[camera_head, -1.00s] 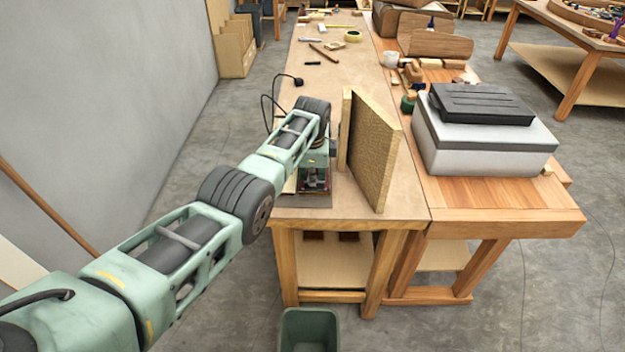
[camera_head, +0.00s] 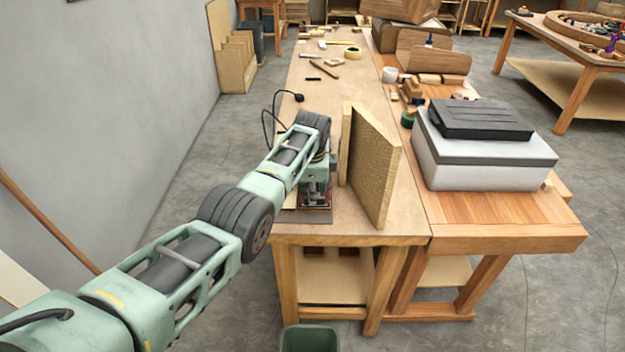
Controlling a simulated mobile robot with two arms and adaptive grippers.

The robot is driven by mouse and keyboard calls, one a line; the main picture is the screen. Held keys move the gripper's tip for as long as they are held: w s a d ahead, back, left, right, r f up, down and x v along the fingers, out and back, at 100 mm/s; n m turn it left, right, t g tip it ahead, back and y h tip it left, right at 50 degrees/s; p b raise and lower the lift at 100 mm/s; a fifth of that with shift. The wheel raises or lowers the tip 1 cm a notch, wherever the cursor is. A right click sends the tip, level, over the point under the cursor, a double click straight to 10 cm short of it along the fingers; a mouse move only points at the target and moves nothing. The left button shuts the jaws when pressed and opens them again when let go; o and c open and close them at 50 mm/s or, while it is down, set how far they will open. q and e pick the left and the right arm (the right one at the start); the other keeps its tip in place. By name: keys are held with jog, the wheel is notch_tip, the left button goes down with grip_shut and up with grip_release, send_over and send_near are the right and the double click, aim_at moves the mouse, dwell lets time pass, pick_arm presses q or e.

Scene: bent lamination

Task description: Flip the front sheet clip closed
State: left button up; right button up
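A small green and grey sheet sander (camera_head: 316,183) stands near the front end of the long workbench. Its base has a reddish edge, and a flat brown sheet (camera_head: 304,216) shows at its front. The metal parts at the sander's front end are too small to tell whether the front clip is open or closed. My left arm comes in from the left, and its wrist is over the back of the sander. My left gripper is mostly hidden behind the wrist and sander, so its fingers cannot be made out. My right gripper is not in view.
A thick upright board (camera_head: 371,163) stands close to the right of the sander. A black cable (camera_head: 274,118) loops behind it. A grey-white case (camera_head: 482,160) with a black lid sits on the right-hand bench. Hand tools lie farther back. A green bin (camera_head: 310,340) stands below.

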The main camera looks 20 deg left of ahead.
pick_arm(q)
notch_tip(320, 180, up, 11)
jog(key=s, duration=0.2)
jog(key=shift+d+r, duration=0.15)
jog(key=shift+d, duration=0.1)
